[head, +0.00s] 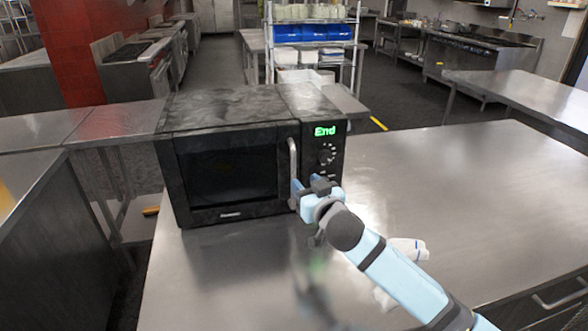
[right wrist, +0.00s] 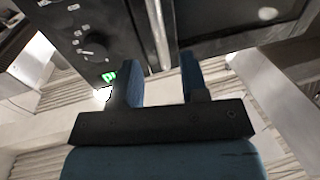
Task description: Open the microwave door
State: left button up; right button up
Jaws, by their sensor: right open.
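The black microwave (head: 230,107) stands on the steel counter with its door (head: 230,168) shut. Its display reads "End" in green. A vertical silver handle (head: 292,160) runs down the door's right edge, beside the control panel (head: 327,160). My right gripper (head: 306,187) is open at the handle's lower end. In the right wrist view, the handle (right wrist: 158,35) lines up with the gap between the two blue fingers of my right gripper (right wrist: 162,80). I cannot tell whether the fingers touch it. My left gripper is not in view.
The steel counter (head: 440,190) is mostly clear to the right of the microwave. A white item (head: 408,247) lies there, partly behind my right arm. A shelf rack with blue bins (head: 312,33) stands behind. A lower bench (head: 115,122) is at the left.

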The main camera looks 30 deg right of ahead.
aim_at(295, 171)
jog(key=w, duration=0.7)
jog(key=shift+w+d, duration=0.2)
grip_shut()
